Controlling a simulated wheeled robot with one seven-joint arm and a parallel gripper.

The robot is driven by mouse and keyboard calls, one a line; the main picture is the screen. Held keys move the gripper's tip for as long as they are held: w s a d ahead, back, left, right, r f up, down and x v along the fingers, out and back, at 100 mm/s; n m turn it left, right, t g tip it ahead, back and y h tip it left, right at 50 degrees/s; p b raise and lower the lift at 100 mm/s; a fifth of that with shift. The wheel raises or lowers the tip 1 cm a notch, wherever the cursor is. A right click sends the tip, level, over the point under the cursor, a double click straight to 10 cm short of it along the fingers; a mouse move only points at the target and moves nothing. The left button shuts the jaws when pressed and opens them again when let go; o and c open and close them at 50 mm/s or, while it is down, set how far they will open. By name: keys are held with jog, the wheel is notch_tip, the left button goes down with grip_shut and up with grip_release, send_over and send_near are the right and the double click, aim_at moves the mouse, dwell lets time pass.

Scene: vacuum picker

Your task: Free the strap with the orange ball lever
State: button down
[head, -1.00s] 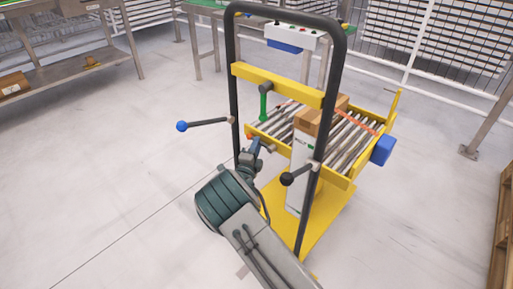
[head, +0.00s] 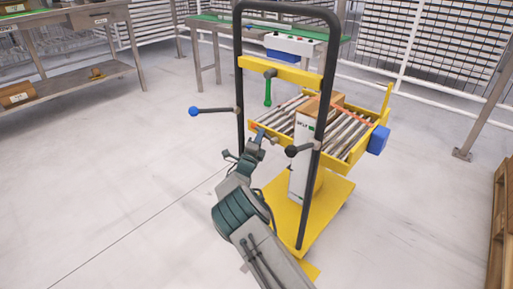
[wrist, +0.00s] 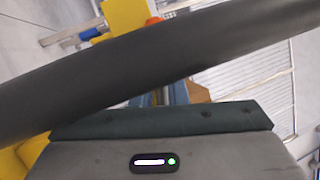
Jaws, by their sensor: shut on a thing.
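An orange-red spot that looks like the orange ball lever (head: 252,126) shows beside the left upright of the yellow cart, largely hidden by my gripper. My gripper (head: 257,134) is at that spot, shut on it. In the wrist view an orange piece (wrist: 153,20) shows just above a dark tube that crosses the picture and hides most of my fingers. A thin orange-red strap (head: 352,115) runs over the cart's roller bed near a cardboard box (head: 331,101). I cannot tell whether the strap is tight.
The black tube frame (head: 328,90) stands close to my arm. Floor to the left is clear.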

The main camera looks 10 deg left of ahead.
jog(key=shift+s+a, duration=0.1)
jog(key=shift+a, duration=0.05)
jog(key=c, duration=1.4)
grip_release()
jog(key=shift+a, duration=0.1)
jog(key=shift+c, duration=0.2)
jog(key=shift+d, duration=0.2)
jog(key=p+v, duration=0.5)
jog(key=v, duration=0.9)
jog(key=shift+r, duration=0.1)
